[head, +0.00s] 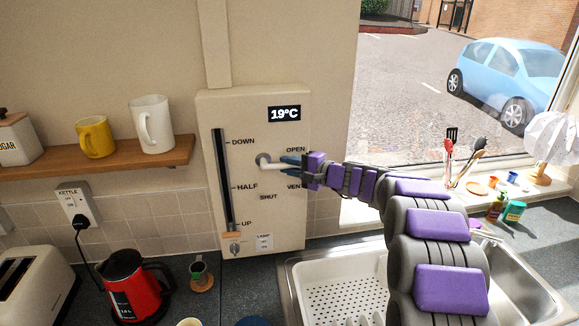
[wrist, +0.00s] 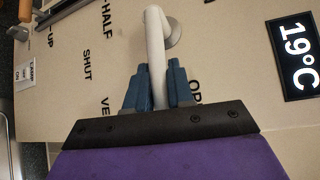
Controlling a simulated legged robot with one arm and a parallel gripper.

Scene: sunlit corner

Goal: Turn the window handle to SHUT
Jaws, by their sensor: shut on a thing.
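The white window handle (head: 273,163) is on a cream wall panel (head: 260,110), with its pivot at the left and its lever pointing right and slightly down. The lever lies between the printed OPEN (head: 295,150) and VENT (head: 294,186) labels. The SHUT label (head: 268,197) is below the pivot. My gripper (head: 291,163) comes from the right and its blue fingers are closed on the lever's outer end. In the wrist view the handle (wrist: 155,45) runs between both fingers (wrist: 159,88). The lever's tip is hidden by the gripper.
A slider (head: 232,233) marked DOWN, HALF and UP stands left of the handle, with a LAMP switch (head: 264,241) beside it. A temperature display (head: 285,114) is above. A red kettle (head: 133,285), sink rack (head: 340,290) and shelf mugs (head: 152,125) are nearby.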

